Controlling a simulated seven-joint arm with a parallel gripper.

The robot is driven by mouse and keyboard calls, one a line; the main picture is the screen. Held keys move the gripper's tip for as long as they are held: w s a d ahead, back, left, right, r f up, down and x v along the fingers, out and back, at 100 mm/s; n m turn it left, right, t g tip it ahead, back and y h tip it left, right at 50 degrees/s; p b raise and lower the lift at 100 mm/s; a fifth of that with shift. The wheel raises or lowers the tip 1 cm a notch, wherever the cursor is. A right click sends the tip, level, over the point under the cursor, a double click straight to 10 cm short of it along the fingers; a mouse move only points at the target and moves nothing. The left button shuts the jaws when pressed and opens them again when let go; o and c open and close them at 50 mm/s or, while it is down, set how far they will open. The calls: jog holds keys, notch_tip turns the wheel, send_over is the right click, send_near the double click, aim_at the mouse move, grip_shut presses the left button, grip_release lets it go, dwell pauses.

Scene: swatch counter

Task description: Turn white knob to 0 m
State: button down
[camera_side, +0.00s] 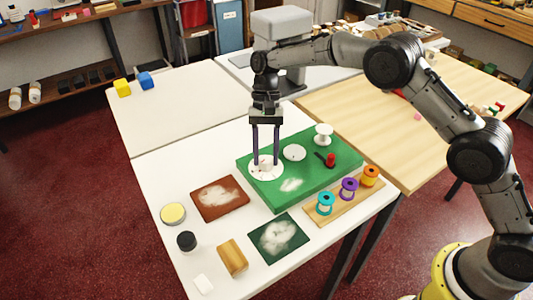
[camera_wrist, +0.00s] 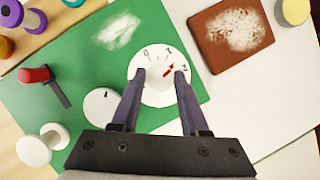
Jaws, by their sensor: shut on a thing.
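The white knob (camera_wrist: 159,77) stands on a round white dial (camera_wrist: 155,97) on a green board (camera_side: 310,184). The dial carries marks that look like 0, 1 and 2. A red pointer on the knob points between the 1 and the 2. My gripper (camera_wrist: 160,74) is shut on the knob, one finger on each side. In the side view my gripper (camera_side: 265,163) comes straight down over the dial at the board's left end, and the fingers partly hide the knob.
The green board also bears a second white disc (camera_side: 294,153), a white spool-like post (camera_side: 323,135) and a red-handled lever (camera_side: 329,160). Coloured spools on a wooden rack (camera_side: 336,212) stand in front. Brown (camera_side: 219,198) and dark green (camera_side: 278,239) powdered mats lie nearby.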

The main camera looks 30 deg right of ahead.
jog(key=n+h, duration=0.1)
jog(key=n, duration=0.3)
jog(key=shift+w+a+n+g+h, duration=0.1)
jog(key=shift+n+g+h, duration=0.2)
jog(key=shift+h, duration=0.1)
jog(key=n+h, duration=0.1)
jog(key=n, duration=0.2)
jog(key=shift+a+n, duration=0.1)
jog(key=shift+n, duration=0.3)
jog(key=n+h, duration=0.2)
jog(key=n, duration=0.2)
jog(key=shift+a+r, duration=0.1)
jog(key=shift+n+t+h, duration=0.4)
jog(key=shift+n+t, duration=0.2)
jog(key=shift+n, duration=1)
jog(key=shift+a, duration=0.1)
jog(key=shift+c, duration=2)
grip_release()
jog(key=v, duration=0.7)
jog(key=shift+r, duration=0.15)
jog(key=shift+a, duration=0.1)
